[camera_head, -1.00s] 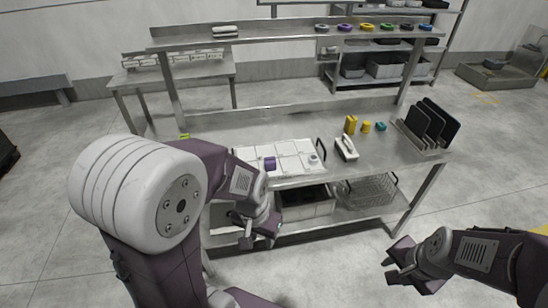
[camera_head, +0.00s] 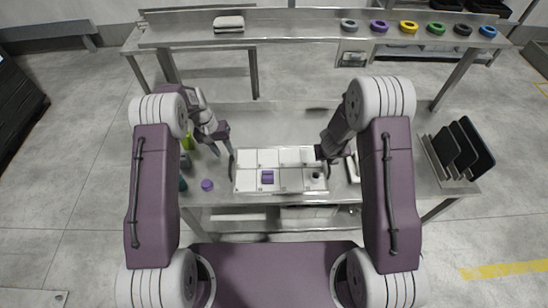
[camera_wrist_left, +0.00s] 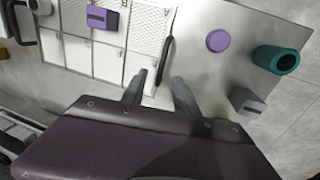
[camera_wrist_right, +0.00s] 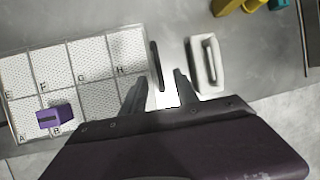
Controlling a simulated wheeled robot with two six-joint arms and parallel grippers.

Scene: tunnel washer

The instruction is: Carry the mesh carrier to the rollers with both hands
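The mesh carrier (camera_head: 265,158) is a white tray of lettered mesh compartments with a dark handle at each end, lying on the steel table. A purple block (camera_head: 267,177) sits in one compartment. My left gripper (camera_head: 230,153) is at its left end; in the left wrist view the fingers (camera_wrist_left: 159,91) are apart, with the left handle (camera_wrist_left: 166,60) just ahead of the gap. My right gripper (camera_head: 322,155) is at the right end; in the right wrist view its fingers (camera_wrist_right: 160,88) are apart, with the right handle (camera_wrist_right: 155,62) ahead between them. I cannot identify rollers.
A purple disc (camera_wrist_left: 218,40), a teal cylinder (camera_wrist_left: 276,60) and a grey block (camera_wrist_left: 247,101) stand left of the carrier. A white handled tool (camera_wrist_right: 206,65) lies close on its right. A rack of dark panels (camera_head: 458,150) is farther right. A raised shelf (camera_head: 290,37) holds coloured rings.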

